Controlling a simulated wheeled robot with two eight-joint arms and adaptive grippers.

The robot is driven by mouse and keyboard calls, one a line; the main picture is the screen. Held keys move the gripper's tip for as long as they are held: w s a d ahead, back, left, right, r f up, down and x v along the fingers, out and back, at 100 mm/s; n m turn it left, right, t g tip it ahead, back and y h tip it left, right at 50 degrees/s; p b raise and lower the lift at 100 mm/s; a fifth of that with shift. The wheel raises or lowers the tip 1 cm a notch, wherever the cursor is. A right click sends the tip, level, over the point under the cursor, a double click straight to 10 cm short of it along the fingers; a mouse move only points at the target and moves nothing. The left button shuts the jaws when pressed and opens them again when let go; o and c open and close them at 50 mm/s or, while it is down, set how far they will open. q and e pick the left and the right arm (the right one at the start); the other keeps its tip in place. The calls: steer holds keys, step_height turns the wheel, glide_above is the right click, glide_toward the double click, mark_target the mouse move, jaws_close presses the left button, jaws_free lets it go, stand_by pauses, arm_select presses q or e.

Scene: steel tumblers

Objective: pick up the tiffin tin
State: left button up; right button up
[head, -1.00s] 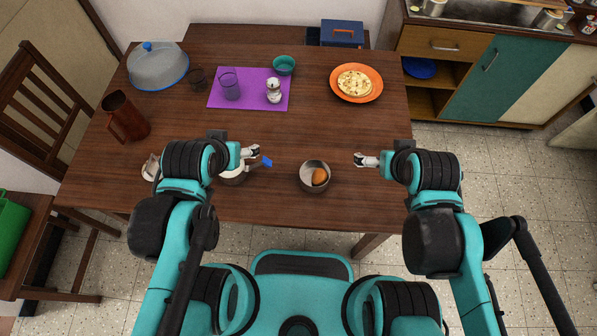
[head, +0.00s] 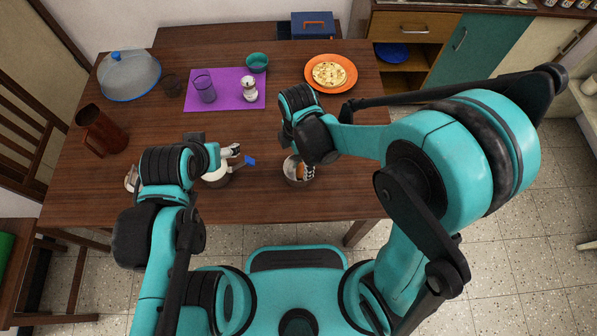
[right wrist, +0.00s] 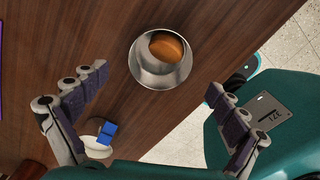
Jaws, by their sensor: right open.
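The steel round tin (head: 290,172), which I take for the tiffin tin, stands upright and open near the table's front edge, with an orange-brown piece inside. It also shows in the right wrist view (right wrist: 146,74). My right gripper (head: 307,170) is over its right side in the head view, partly hidden by my wrist. In the right wrist view my right gripper (right wrist: 157,82) has its fingers spread wide, with the tin beyond them and nothing held. My left gripper (head: 231,151) is beside a pale pot (head: 217,180); its fingers are too small to judge.
A blue piece (head: 249,161) sticks out beside the pot. A brown jug (head: 102,132), a purple mat (head: 235,100) with a glass and shaker, a teal bowl (head: 257,62) and an orange plate (head: 351,76) of flatbread stand farther back. The table right of the tin is clear.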

mark_target(299, 171)
step_height(299, 171, down, 7)
steer(key=b, duration=0.3)
steer(key=shift+r, duration=0.1)
steer(key=shift+d+r, duration=0.1)
steer(key=shift+c, duration=0.3)
steer(key=c, duration=1.2)
